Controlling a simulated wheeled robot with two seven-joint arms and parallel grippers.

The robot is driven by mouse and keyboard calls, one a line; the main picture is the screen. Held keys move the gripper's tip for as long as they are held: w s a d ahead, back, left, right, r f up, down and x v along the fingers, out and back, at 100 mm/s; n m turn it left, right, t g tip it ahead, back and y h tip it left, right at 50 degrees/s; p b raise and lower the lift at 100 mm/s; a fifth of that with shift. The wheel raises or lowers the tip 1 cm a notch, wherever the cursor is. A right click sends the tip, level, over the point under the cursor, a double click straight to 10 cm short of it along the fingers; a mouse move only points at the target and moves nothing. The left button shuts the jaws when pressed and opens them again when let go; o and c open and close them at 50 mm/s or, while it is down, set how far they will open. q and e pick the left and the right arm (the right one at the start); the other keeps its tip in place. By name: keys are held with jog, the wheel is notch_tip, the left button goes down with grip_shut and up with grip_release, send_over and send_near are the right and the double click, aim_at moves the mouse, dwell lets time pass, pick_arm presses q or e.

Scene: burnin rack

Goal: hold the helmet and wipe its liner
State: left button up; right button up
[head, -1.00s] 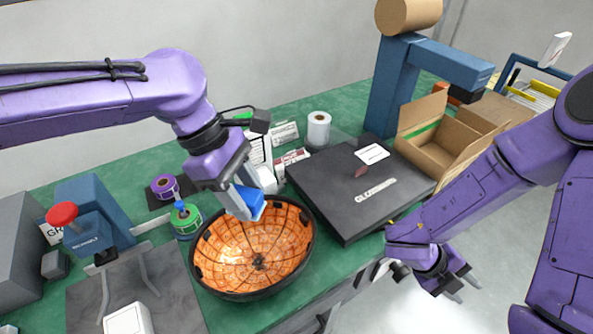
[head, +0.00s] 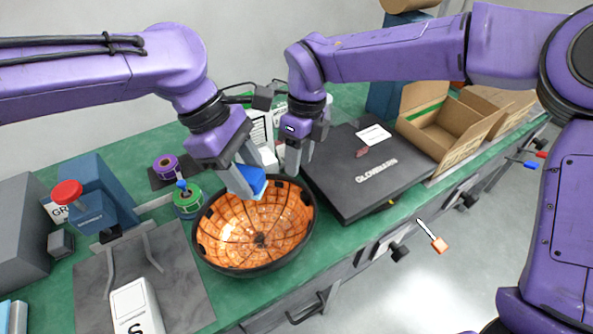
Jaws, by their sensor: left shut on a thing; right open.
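The helmet (head: 225,263) lies upside down on the green bench, with its dark rim up and its orange, netted liner (head: 250,225) showing. My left gripper (head: 243,186) is shut on a blue wiping block (head: 256,180), held at the back of the helmet's opening. Whether the block touches the liner is unclear. My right gripper (head: 294,166) points down at the helmet's back right rim and is open, with its fingers close to the rim. I cannot tell whether they straddle it.
A flat black case (head: 375,185) lies right of the helmet, with an open cardboard box (head: 445,128) beyond it. A grey mat (head: 185,280) lies at front left.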

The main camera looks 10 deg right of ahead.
aim_at(294, 204)
jog(key=f, duration=0.3)
jog(key=s+f, duration=0.1)
jog(key=f, duration=0.3)
jog(key=a+f, duration=0.1)
jog(key=f, duration=0.2)
jog(key=shift+s+a+f, duration=0.1)
jog(key=shift+s+f, duration=0.15)
jog(key=shift+s, duration=0.05)
grip_shut()
dwell(0.5)
